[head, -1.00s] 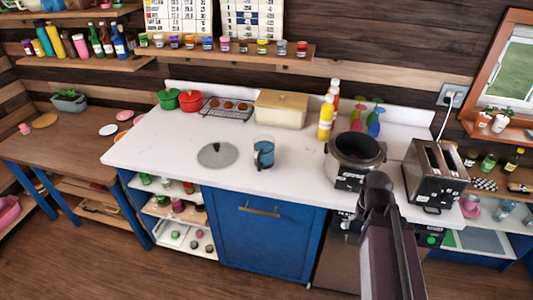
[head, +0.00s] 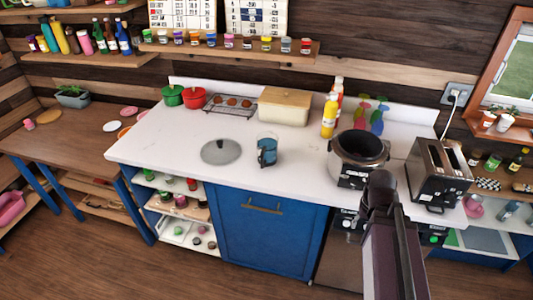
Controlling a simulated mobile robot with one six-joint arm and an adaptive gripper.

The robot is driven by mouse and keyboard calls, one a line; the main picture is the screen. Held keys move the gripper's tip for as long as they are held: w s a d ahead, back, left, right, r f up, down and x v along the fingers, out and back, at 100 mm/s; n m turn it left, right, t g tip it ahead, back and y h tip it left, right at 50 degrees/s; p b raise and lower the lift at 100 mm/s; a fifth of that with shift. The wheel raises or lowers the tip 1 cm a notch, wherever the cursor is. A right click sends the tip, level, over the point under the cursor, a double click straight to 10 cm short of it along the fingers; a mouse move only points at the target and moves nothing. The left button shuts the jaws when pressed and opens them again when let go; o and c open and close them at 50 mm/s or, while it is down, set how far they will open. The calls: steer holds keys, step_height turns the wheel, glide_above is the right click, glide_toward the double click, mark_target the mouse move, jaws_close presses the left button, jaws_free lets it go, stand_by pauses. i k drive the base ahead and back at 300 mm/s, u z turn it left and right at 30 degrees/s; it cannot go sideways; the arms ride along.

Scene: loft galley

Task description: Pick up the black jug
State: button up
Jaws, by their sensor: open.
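The only jug-like vessel in view is a blue, see-through jug (head: 267,150) with a dark handle on its near left side. It stands upright on the white counter (head: 180,140), just right of a flat grey round lid (head: 221,151). I see no plainly all-black jug. Part of my arm rises at the lower right, in front of the counter, but my gripper is not in view.
A cooker pot (head: 357,160) and a toaster (head: 438,175) stand to the jug's right. A bread box (head: 284,106), a rack (head: 230,104), red and green pots and a yellow bottle (head: 329,117) line the back. The counter's front left is clear.

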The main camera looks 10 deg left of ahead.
mark_target(268, 142)
steer(key=z, duration=1.5)
steer(key=i, duration=0.5)
steer(key=u, duration=4.4)
steer(key=i, duration=0.1)
steer(key=z, duration=2.3)
